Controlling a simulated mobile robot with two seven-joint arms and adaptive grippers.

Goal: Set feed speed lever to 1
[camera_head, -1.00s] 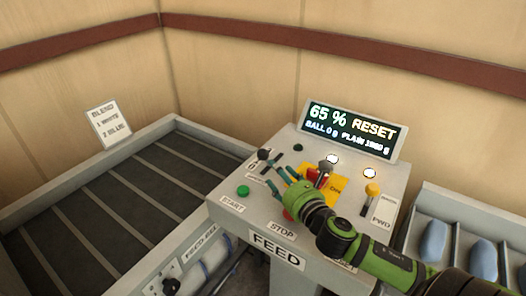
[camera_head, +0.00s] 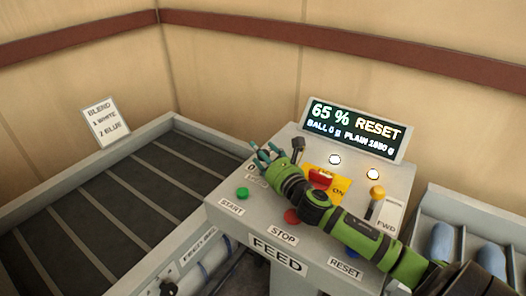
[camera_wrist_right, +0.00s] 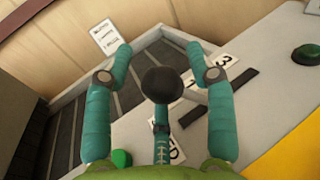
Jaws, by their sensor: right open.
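The feed speed lever's round black knob (camera_wrist_right: 162,85) shows large in the right wrist view, between the fingers of my right gripper (camera_wrist_right: 160,65). Beside it are a dark slot (camera_wrist_right: 218,103) and white number labels (camera_wrist_right: 223,66), one reading 3. The knob's post is mostly hidden. I cannot tell whether a finger touches the knob. My left gripper is not in view.
Close by are the green START button (camera_head: 242,192), red STOP button (camera_head: 291,216), a red switch on a yellow plate (camera_head: 320,178) and a yellow-knobbed lever (camera_head: 377,192). The display (camera_head: 352,130) stands behind. A slatted conveyor (camera_head: 120,205) is left.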

